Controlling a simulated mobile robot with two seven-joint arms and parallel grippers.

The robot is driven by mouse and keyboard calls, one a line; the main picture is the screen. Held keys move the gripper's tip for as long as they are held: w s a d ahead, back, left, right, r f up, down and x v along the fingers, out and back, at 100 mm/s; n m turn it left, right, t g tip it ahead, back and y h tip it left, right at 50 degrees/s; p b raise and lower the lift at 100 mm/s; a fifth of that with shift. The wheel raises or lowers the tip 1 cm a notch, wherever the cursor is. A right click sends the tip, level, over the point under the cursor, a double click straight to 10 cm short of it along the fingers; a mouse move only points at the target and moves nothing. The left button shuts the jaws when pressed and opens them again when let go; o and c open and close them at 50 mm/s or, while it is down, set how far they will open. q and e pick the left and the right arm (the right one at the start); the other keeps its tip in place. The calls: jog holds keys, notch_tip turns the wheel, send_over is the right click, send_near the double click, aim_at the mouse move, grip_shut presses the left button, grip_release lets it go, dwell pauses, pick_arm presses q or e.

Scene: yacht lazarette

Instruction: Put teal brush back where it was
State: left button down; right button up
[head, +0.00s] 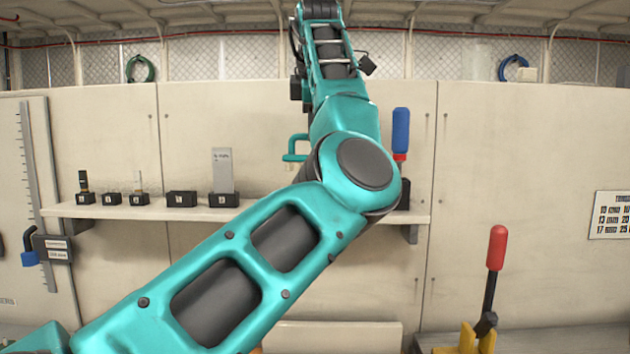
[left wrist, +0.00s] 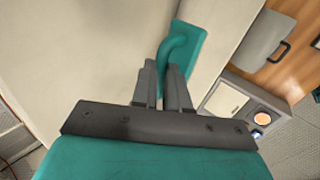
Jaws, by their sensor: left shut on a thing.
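In the left wrist view my left gripper (left wrist: 163,72) is shut on the curved handle of a teal piece (left wrist: 190,42), which looks like the brush. Its flat body lies beyond the fingertips, near a pale panel; I cannot tell whether it touches it. In the head view my left arm crosses the middle and runs up to the top edge; the fingers do not show there. A small teal loop (head: 290,149) shows left of the elbow; I cannot tell whether it is the brush. My right gripper is not in view.
A wall shelf (head: 150,212) carries several black holders; one (head: 181,198) looks empty, another holds a grey block (head: 222,168). A blue-and-red-topped tool (head: 401,130) stands at its right end. A red-handled lever (head: 496,248) rises at the right. My arm hides the shelf's middle.

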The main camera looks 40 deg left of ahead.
pick_arm(q)
notch_tip(320, 180, down, 7)
jog(key=shift+f, duration=0.2)
jog(key=c, duration=1.1)
grip_release()
jog(key=shift+c, duration=0.2)
jog(key=shift+f, duration=0.2)
jog(key=v, duration=1.3)
jog(key=shift+a, duration=0.15)
jog(key=shift+s, duration=0.1)
